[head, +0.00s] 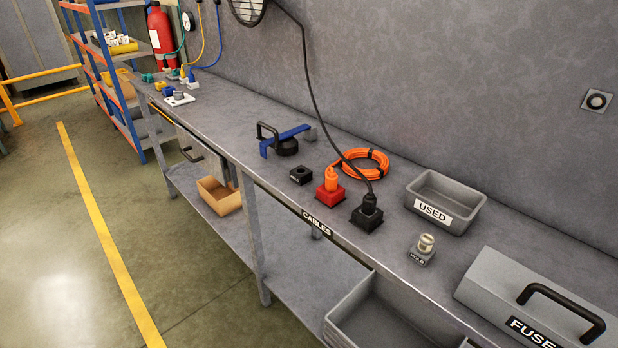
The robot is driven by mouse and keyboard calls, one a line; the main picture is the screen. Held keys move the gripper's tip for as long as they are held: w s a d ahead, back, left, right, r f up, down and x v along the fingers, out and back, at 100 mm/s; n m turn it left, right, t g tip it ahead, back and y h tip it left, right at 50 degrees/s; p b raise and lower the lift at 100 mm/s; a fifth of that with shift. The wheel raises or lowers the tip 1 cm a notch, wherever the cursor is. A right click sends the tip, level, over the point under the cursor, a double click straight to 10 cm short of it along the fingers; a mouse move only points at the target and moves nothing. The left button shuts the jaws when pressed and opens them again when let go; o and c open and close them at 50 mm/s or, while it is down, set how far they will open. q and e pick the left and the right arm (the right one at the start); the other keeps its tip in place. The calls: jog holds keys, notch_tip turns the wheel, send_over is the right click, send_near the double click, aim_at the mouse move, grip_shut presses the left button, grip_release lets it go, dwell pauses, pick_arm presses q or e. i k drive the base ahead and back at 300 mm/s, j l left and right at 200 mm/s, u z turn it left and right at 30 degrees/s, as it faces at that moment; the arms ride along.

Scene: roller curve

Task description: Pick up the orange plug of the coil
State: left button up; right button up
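The orange plug (331,179) stands upright in a red socket block (329,195) on the workbench. The coil (365,163) is a ring of orange cable lying flat on the bench just behind and right of the plug. Its cable runs to the plug. A black plug (369,204) on a black cable stands in a black block (366,217), close to the right of the red block. Neither of my grippers is in view.
A small black block (301,175) sits left of the plug. A blue-and-black handled tool (286,143) lies further left. To the right are a grey "USED" bin (447,190), a "HOLD" block (420,256) and a grey "FUSE" box (491,285). The black cable hangs above the bench.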

aim_at(331, 179)
jog(key=i+j+z, duration=0.2)
jog(key=j, duration=0.3)
jog(key=i+j+z, duration=0.2)
jog(key=j, duration=0.3)
jog(key=i+j+z, duration=0.15)
jog(key=j, duration=0.4)
jog(key=j+z, duration=0.2)
jog(key=j, duration=0.35)
jog(key=i+j+z, duration=0.2)
jog(key=j, duration=0.4)
jog(key=k, duration=0.1)
